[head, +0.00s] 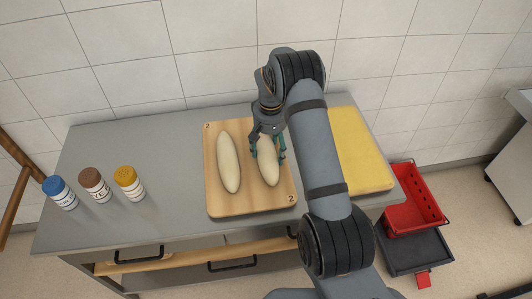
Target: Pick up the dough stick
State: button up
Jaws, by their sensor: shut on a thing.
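Two pale dough sticks lie lengthwise on a wooden board in the head view. The left dough stick (228,163) lies free on the board (250,202). The right dough stick (268,170) has my gripper (267,155) over it from above, with the green fingers on either side. My gripper is shut on this right dough stick. Its far end is partly hidden by the gripper. I cannot tell whether it is lifted off the board.
Blue-capped (60,193), brown-capped (95,185) and yellow-capped (129,183) shakers stand at the left of the grey worktop (165,160). A yellow board (362,150) lies right of my arm.

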jog(key=c, duration=0.3)
